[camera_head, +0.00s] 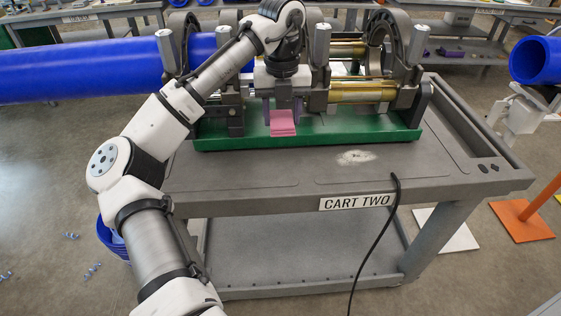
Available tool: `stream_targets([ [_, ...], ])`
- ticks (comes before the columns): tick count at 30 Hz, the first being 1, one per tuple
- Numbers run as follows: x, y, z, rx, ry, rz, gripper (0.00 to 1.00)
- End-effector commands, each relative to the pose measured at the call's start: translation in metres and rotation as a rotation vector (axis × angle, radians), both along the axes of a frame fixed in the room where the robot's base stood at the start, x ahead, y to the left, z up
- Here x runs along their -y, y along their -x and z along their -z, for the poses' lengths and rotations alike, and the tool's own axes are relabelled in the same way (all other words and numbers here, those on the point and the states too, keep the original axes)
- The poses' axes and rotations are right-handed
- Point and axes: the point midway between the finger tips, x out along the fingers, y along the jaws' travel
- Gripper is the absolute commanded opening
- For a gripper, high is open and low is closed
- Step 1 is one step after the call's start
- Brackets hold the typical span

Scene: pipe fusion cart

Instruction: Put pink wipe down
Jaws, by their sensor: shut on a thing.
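The pink wipe (283,124) is a small folded pink pad in front of the pipe fusion machine's clamps. My gripper (283,108) points down and is shut on the wipe, whose lower part hangs below the fingers. The wipe appears just above or in front of the green tray (350,137) of the machine; I cannot tell whether it touches it. My arm reaches in from the lower left and hides part of the machine.
The grey cart top (290,178) in front of the tray is mostly clear, with a pale smudge (356,157) and a black cable (394,200) at its front edge. A long blue pipe (80,70) lies in the clamps from the left. Metal clamps and brass cylinders (362,92) stand close around my gripper.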

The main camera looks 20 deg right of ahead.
Motion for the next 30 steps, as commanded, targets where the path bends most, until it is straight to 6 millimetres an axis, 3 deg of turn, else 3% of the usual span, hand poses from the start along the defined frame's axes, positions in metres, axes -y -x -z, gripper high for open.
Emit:
stream_targets([
  [6,0.0,0.001,0.06,-0.005,0.003,0.001,0.24],
  [12,0.0,0.001,0.098,-0.003,0.002,0.0,0.24],
  [20,0.0,0.0,0.118,0.0,0.001,0.0,0.24],
  [27,-0.001,0.0,0.147,0.0,0.0,-0.001,0.24],
  [30,0.0,0.0,0.148,0.001,0.0,0.0,0.24],
])
